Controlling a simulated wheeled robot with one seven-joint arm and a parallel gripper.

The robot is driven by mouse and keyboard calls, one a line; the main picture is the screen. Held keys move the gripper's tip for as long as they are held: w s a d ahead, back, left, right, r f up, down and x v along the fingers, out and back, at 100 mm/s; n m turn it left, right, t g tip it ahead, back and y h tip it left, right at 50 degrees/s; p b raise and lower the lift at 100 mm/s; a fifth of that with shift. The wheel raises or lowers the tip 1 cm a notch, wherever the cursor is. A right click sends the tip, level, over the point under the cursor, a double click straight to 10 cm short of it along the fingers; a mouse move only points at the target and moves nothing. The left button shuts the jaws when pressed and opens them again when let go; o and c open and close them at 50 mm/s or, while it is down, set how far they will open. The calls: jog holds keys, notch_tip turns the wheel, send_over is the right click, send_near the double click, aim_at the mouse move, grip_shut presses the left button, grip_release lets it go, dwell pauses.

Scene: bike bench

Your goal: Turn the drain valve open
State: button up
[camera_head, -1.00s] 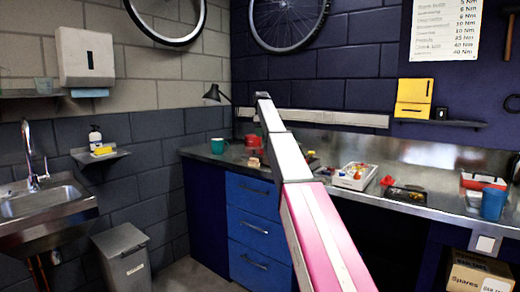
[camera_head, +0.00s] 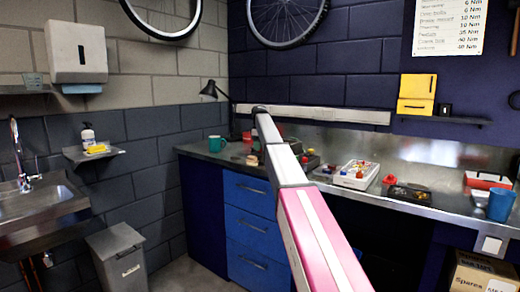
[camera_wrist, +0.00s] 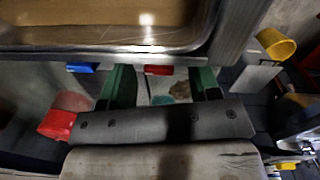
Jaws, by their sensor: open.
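In the wrist view my gripper (camera_wrist: 161,82) shows as a grey bar with two green fingers, spread apart below the rim of a metal basin (camera_wrist: 110,52) with a brown inside. A small red piece (camera_wrist: 158,69) lies between the fingertips, under the rim. A small blue piece (camera_wrist: 82,67) lies just left of the left finger. I cannot tell which of these is the drain valve, or whether a finger touches the red piece. In the head view my arm reaches toward the back bench; my gripper and the basin cannot be made out there.
A red object (camera_wrist: 57,124) is close to the gripper's left in the wrist view. A yellow cup-like object (camera_wrist: 277,43) is at right. In the head view the bench (camera_head: 420,205) holds a white parts tray (camera_head: 352,180), a blue cup (camera_head: 501,205) and a teal mug (camera_head: 215,144).

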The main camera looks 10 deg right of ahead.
jog(key=shift+f, duration=0.7)
jog(key=c, duration=0.9)
